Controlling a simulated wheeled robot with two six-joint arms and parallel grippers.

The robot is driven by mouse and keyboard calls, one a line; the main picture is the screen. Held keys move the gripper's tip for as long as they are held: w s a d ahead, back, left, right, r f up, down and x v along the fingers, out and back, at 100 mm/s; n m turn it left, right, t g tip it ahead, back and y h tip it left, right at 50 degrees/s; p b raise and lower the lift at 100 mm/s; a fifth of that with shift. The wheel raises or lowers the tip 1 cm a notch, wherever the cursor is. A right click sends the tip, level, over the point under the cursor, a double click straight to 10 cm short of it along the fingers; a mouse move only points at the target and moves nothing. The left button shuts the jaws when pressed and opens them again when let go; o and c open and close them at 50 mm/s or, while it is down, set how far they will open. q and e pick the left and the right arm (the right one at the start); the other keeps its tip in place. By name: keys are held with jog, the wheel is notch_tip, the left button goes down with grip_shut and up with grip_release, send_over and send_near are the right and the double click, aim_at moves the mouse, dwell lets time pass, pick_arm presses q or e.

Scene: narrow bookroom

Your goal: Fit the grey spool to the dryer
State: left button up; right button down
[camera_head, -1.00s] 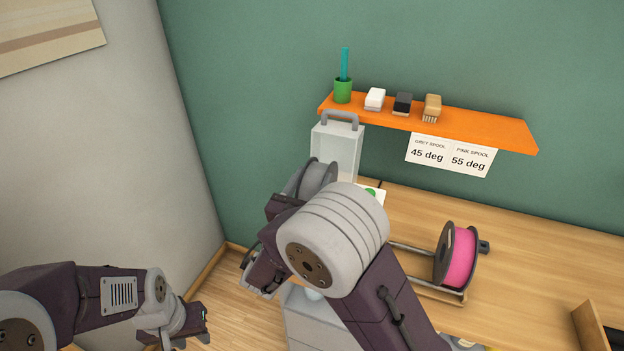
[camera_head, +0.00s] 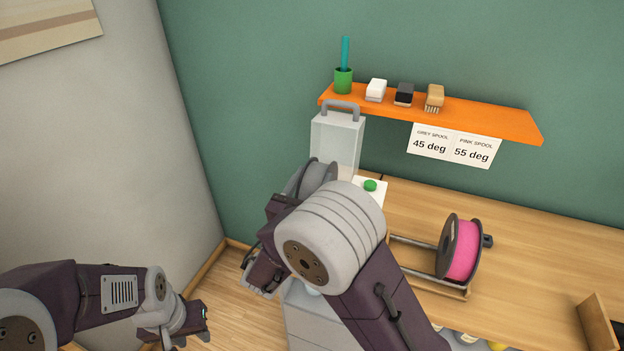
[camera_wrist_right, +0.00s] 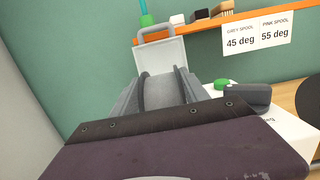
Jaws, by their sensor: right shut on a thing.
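The grey spool (camera_head: 313,178) is at the right gripper, in front of the dryer, and partly hidden by my right arm. In the right wrist view the spool (camera_wrist_right: 163,92) shows beyond the gripper, its dark flanges upright, overlapping the dryer's front. My right gripper (camera_head: 268,262) is shut on the spool; its fingertips are mostly hidden. The dryer (camera_head: 337,141) is a pale box with a grey handle on top; it also shows in the right wrist view (camera_wrist_right: 165,57). I cannot tell whether spool and dryer touch. My left gripper (camera_head: 196,322) is at lower left, away from the table; its jaw gap is unclear.
A pink spool (camera_head: 464,250) sits on a rod rack (camera_head: 440,285) on the wooden table. A green button (camera_head: 370,185) is beside the dryer. An orange shelf (camera_head: 480,122) overhangs the table, with signs "GREY SPOOL 45 deg" (camera_head: 431,142) and "PINK SPOOL 55 deg" (camera_head: 473,150).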

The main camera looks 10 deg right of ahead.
jog(key=shift+f+b, duration=3.05)
jog(key=shift+f, duration=0.75)
jog(key=shift+f, duration=0.1)
jog(key=shift+c, duration=2.4)
grip_release()
jog(key=shift+o, duration=0.3)
jog(key=shift+f, duration=0.1)
jog(key=o, duration=0.4)
